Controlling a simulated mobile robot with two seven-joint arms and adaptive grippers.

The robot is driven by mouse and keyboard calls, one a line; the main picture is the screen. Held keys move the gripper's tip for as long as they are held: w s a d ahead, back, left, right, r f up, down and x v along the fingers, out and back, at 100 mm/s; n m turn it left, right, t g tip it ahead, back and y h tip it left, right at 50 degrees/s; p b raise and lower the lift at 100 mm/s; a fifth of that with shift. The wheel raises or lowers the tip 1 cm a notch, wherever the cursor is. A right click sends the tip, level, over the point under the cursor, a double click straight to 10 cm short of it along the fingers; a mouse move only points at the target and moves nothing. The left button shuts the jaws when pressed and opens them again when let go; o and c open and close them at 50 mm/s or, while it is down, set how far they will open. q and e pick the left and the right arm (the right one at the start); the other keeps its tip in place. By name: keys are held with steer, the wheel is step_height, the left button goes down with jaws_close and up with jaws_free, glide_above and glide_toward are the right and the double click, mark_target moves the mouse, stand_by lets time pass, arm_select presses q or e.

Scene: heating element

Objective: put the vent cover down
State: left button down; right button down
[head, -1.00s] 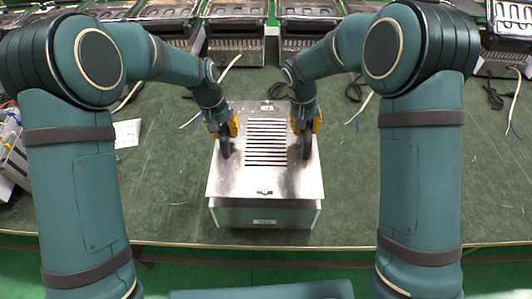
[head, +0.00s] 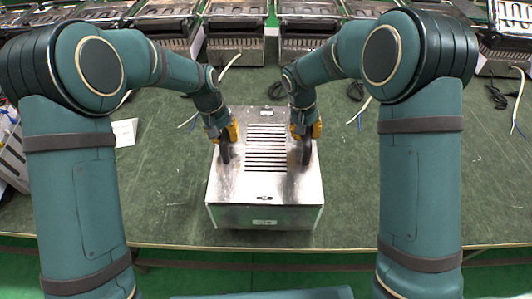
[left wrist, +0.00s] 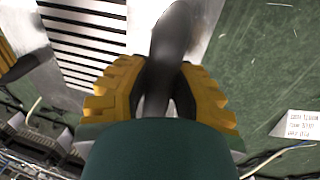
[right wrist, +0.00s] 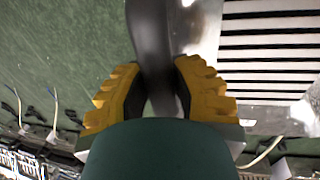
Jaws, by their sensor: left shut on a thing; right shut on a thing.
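The vent cover (head: 265,185) is a silver metal plate with a column of dark slots and two dark handles. It lies flat on top of a metal box (head: 265,217) on the green table, with its front edge lined up with the box's front. My left gripper (head: 227,143) is shut on the cover's left handle, which shows in the left wrist view (left wrist: 170,50). My right gripper (head: 306,142) is shut on the right handle, which shows in the right wrist view (right wrist: 150,45). I cannot tell whether a thin gap is left under the cover.
The green table (head: 400,190) is mostly clear on both sides of the box. A white paper label (head: 125,132) lies at the left. Several metal heater units (head: 235,40) stand along the back. Loose cables (head: 500,98) lie at the back right.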

arm_select(q)
steer(key=shift+f+b, duration=0.35)
steer(key=shift+f, duration=0.1)
arm_select(e)
steer(key=shift+f, duration=0.45)
arm_select(q)
steer(key=c, duration=1.3)
jaws_free()
steer(key=shift+f, duration=0.15)
arm_select(e)
steer(key=c, duration=1.3)
jaws_free()
steer(key=shift+f, duration=0.15)
arm_select(q)
steer(key=o, duration=0.4)
arm_select(e)
steer(key=o, duration=0.5)
steer(key=shift+c, duration=0.2)
arm_select(q)
steer(key=shift+o, duration=0.2)
steer(key=shift+r, duration=0.2)
step_height(320, 180, up, 12)
steer(key=a, duration=0.2)
steer(key=shift+a+f, duration=0.15)
steer(key=shift+f, duration=0.05)
arm_select(e)
step_height(320, 180, up, 12)
steer(key=a, duration=0.2)
steer(key=shift+a, duration=0.15)
